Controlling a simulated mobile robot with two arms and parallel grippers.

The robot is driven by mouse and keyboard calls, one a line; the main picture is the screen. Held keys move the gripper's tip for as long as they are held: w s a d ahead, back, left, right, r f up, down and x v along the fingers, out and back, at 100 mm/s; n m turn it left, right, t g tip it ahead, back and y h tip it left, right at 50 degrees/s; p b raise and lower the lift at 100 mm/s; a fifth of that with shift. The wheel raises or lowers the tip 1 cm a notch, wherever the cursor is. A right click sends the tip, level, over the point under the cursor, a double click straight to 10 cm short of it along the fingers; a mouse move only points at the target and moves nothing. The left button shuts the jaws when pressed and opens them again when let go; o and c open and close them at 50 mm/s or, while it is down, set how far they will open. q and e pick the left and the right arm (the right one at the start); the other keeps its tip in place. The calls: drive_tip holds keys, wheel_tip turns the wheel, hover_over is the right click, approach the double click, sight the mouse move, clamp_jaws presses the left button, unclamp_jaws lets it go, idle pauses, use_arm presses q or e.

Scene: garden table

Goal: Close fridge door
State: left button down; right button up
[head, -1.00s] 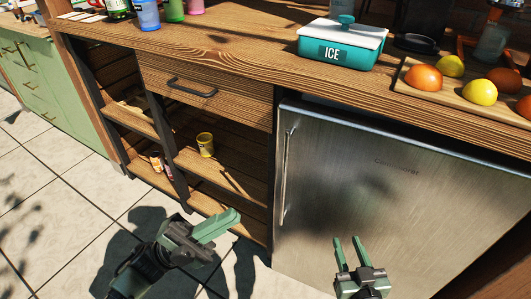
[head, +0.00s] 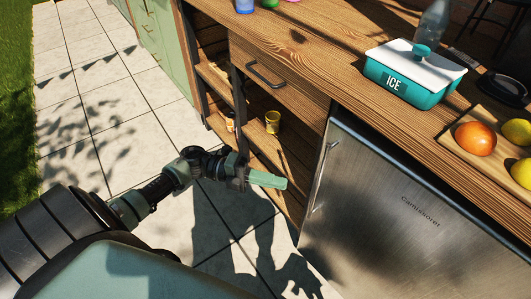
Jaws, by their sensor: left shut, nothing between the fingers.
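The steel fridge door (head: 400,215) is at the right of the head view, under the wooden counter. It looks flush, or nearly flush, with the cabinet front; I cannot tell if a small gap is left. Its long vertical handle (head: 322,178) is on the door's left edge. My left gripper (head: 282,182) is shut and empty, in front of the open shelves, left of the handle and apart from the door. My right gripper is out of view.
The wooden counter (head: 345,75) carries a teal ice box (head: 413,78) and a fruit board (head: 462,150). Below are a drawer (head: 280,80) and open shelves with a yellow can (head: 273,122). Tiled floor (head: 95,125) lies clear at the left.

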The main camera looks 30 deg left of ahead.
use_arm(q)
drive_tip(key=w+d, duration=0.4)
drive_tip(key=d, duration=0.1)
drive_tip(key=shift+w+d, duration=0.25)
drive_tip(key=shift+w, duration=0.15)
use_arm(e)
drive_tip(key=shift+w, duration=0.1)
